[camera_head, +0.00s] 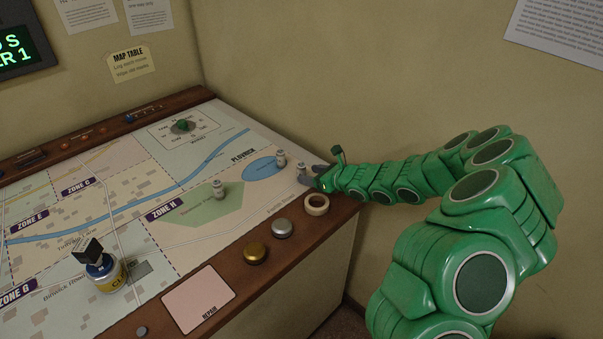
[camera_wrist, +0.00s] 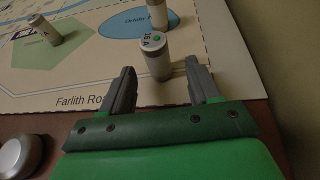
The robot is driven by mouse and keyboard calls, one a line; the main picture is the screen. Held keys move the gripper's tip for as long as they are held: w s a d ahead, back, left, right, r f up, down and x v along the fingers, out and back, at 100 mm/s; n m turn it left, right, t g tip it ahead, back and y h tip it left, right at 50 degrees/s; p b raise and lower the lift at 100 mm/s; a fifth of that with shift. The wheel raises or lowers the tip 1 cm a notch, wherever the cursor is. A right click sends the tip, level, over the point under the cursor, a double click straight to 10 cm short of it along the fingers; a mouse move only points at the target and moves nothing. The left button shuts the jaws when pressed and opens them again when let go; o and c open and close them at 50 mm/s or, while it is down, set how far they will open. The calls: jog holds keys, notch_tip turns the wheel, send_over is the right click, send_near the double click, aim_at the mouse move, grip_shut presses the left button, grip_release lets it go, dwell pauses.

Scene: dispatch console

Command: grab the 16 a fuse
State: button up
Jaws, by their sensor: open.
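A pale cylindrical fuse (camera_wrist: 157,66) with a green dot on top stands upright on the map in the wrist view. Its top marking appears to read 16 A, but it is small and blurred. In the head view this fuse (camera_head: 302,171) is right at my gripper (camera_head: 314,175). In the wrist view my gripper (camera_wrist: 164,84) is open, with the fuse just beyond and between the fingertips, not clasped. A second fuse (camera_wrist: 157,14) stands close behind it, also seen in the head view (camera_head: 281,159). A third fuse (camera_wrist: 47,33) stands on the green zone (camera_head: 200,207).
A tape ring (camera_head: 307,206), a silver knob (camera_head: 282,229) and a gold knob (camera_head: 255,254) are on the wooden edge near my gripper. A stamp-topped jar (camera_head: 104,272) stands at left. The wall (camera_head: 400,90) is close behind my arm.

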aim_at(305, 173)
jog(key=x, duration=0.3)
jog(key=shift+s+a, duration=0.1)
jog(key=shift+x, duration=0.9)
jog(key=c, duration=1.1)
jog(key=shift+o, duration=0.2)
jog(key=shift+r, duration=0.1)
